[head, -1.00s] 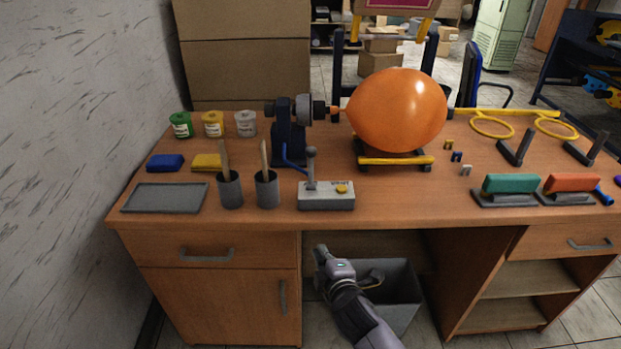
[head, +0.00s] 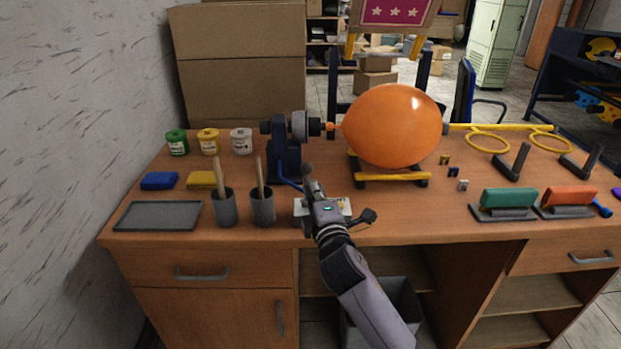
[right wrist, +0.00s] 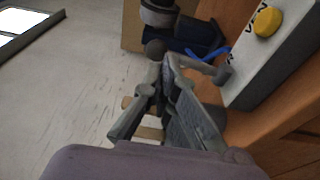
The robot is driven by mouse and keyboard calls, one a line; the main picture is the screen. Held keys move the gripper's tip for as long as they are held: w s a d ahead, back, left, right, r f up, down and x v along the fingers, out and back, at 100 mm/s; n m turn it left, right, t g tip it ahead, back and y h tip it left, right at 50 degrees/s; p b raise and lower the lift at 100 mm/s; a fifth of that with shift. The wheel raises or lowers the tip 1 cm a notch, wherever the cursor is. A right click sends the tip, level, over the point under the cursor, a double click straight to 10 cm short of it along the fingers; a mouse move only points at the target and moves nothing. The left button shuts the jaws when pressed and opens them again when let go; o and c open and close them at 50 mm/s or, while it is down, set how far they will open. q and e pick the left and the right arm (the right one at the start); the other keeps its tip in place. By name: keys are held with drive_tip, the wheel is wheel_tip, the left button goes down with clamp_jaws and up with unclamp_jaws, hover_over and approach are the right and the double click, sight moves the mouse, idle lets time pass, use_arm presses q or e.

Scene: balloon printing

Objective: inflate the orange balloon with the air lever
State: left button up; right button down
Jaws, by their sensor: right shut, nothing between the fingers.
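The large, round orange balloon (head: 390,126) sits at the blue inflating machine's (head: 287,152) nozzle, above a yellow-barred cradle (head: 393,178). The air lever's dark knob (head: 307,170) shows just beyond my right gripper (head: 309,186); the rest of the lever is mostly hidden behind the gripper. The lever's pale box (head: 300,209) is partly covered by my gripper. In the right wrist view the knob (right wrist: 155,48) is near the fingertips of my shut, empty right gripper (right wrist: 160,75); I cannot tell if they touch. My left gripper is not in view.
Two cups with wooden sticks (head: 225,208) (head: 263,207) stand just left of the lever. A grey tray (head: 158,215), paint pots (head: 209,142) and sponges (head: 159,181) lie further left. Stamps (head: 508,203) stand at the right. A grey bin (head: 400,300) is under the desk.

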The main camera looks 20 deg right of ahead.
sight(310, 172)
drive_tip(key=shift+w+d, duration=0.2)
drive_tip(key=shift+w, duration=1.8)
drive_tip(key=shift+r, duration=0.1)
drive_tip(key=shift+r+p, duration=0.1)
drive_tip(key=shift+p, duration=0.4)
drive_tip(key=g+p, duration=0.1)
drive_tip(key=p, duration=0.2)
drive_tip(key=w+p, duration=0.1)
drive_tip(key=p, duration=0.2)
drive_tip(key=w+g+p, duration=0.1)
drive_tip(key=p, duration=0.2)
drive_tip(key=shift+d+r+g, duration=0.3)
drive_tip(key=shift+w+f+p, duration=0.1)
drive_tip(key=shift+f+p, duration=0.15)
drive_tip(key=shift+p, duration=0.15)
